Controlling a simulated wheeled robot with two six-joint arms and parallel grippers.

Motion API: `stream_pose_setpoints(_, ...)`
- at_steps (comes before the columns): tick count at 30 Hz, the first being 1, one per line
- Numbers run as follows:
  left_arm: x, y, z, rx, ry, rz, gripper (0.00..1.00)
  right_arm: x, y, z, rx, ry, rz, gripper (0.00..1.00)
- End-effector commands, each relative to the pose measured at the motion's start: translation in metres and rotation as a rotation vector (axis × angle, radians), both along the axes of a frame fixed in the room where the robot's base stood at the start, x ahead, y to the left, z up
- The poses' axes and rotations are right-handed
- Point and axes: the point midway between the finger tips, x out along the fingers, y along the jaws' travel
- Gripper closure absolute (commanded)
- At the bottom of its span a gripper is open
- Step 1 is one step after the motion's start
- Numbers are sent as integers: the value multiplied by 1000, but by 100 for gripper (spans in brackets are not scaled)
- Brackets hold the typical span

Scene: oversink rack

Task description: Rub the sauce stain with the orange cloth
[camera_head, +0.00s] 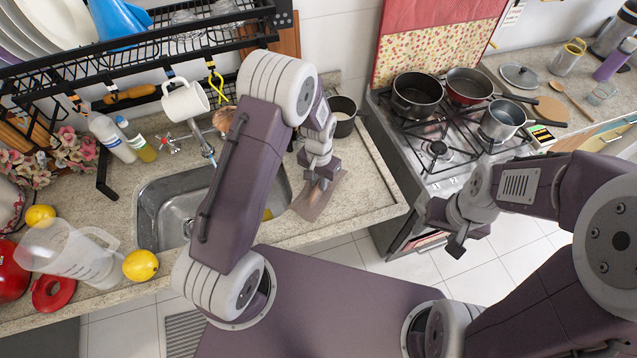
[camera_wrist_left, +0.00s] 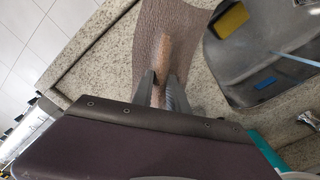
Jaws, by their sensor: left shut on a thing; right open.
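A brownish, textured cloth-like sheet (camera_head: 316,205) lies on the counter right of the sink; no other cloth shows, and it looks more brown than orange. My left gripper (camera_head: 322,180) is over it, pointing down. No sauce stain can be made out; the sheet and my arm cover part of the counter. My right gripper (camera_head: 441,229) is open and empty, in front of the stove.
The steel sink (camera_head: 160,208) is left of the sheet, with a yellow sponge (camera_wrist_left: 233,20) in it. A dark pot (camera_head: 343,122) stands behind the gripper. The stove (camera_head: 440,165) with pots is to the right. Some bare counter (camera_head: 372,190) lies right of the sheet.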

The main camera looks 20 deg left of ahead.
Motion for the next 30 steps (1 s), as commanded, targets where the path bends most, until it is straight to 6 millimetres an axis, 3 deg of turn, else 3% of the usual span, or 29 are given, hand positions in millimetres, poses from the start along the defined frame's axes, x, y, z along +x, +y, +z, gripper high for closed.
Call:
stream_pose_setpoints(12, 3, 0, 39, 0, -1, 2, 100, 0, 0, 32, 0, 0, 0, 35)
stream_pose_setpoints(30, 3, 0, 39, 0, -1, 2, 100, 0, 0, 32, 0, 0, 0, 35)
